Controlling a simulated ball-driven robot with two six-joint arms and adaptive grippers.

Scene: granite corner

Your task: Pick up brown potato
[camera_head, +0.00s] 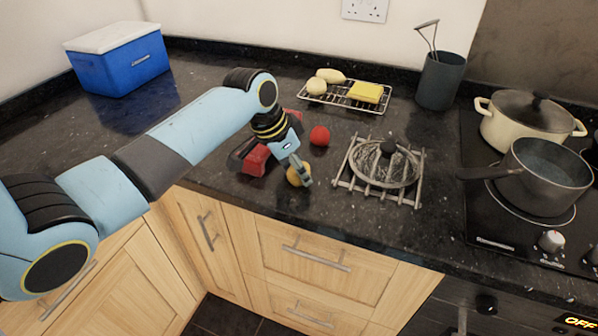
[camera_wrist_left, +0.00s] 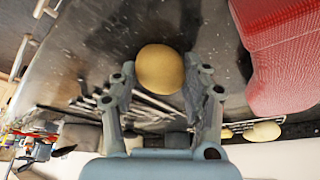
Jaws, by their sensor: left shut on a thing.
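The brown potato (camera_head: 294,177) is near the counter's front edge in the head view, partly hidden by my left gripper (camera_head: 301,172). In the left wrist view the potato (camera_wrist_left: 160,68) is a smooth yellow-brown oval at the fingertips of my left gripper (camera_wrist_left: 158,95). The gripper is shut on it, with a finger on each side. I cannot tell whether the potato touches the counter or is just above it. My right gripper is not in view.
A red object (camera_head: 252,162) lies close beside the gripper, and a red tomato (camera_head: 319,135) is behind it. A wire rack (camera_head: 330,101) stands behind. A blue cooler (camera_head: 118,65) is far left.

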